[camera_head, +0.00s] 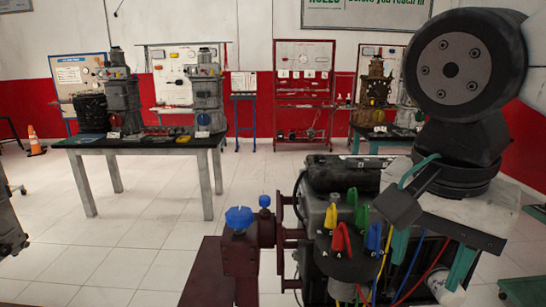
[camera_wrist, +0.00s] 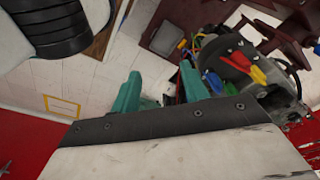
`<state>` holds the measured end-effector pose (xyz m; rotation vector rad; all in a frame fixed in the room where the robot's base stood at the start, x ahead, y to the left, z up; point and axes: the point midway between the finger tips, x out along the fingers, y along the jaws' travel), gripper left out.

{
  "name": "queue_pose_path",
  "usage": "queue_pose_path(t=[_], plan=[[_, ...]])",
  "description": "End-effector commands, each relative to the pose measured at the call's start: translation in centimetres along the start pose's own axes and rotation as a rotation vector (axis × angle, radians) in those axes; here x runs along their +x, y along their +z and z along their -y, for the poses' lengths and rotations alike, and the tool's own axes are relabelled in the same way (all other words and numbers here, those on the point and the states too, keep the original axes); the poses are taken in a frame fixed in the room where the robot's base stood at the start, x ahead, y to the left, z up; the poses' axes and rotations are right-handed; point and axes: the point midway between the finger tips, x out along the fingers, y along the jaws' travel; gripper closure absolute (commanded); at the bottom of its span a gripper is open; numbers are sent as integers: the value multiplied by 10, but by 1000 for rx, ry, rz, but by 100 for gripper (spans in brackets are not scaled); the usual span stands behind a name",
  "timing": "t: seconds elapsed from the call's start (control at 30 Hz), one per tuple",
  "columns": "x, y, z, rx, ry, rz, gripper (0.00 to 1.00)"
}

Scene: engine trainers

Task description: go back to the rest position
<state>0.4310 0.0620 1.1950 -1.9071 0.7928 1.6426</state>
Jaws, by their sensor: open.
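My gripper (camera_wrist: 159,88) shows in the wrist view with its two teal fingers apart and nothing between them. In the head view my gripper (camera_head: 430,262) hangs at the right, under my dark arm joint, close to the engine trainer (camera_head: 345,180). The trainer carries a dark round holder (camera_head: 347,264) with red, yellow, green and blue clips and coloured wires. In the wrist view the coloured clips (camera_wrist: 258,75) lie to the right of the fingers, apart from them. My arm hides part of the trainer.
A maroon stand (camera_head: 240,262) with blue knobs is joined to the trainer's left side. A table (camera_head: 150,143) with engine units stands at the back left, and an orange cone (camera_head: 35,141) beyond it. Tiled floor between is clear. Display boards line the back wall.

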Motion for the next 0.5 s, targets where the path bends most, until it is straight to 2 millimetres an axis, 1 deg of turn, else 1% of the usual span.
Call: queue_pose_path(t=[0.07,0.27,0.5], plan=[[0,0,0,0,0,0,55],[0,-1,2,-119,-10,0,55],[8,3,4,-317,-26,8,55]])
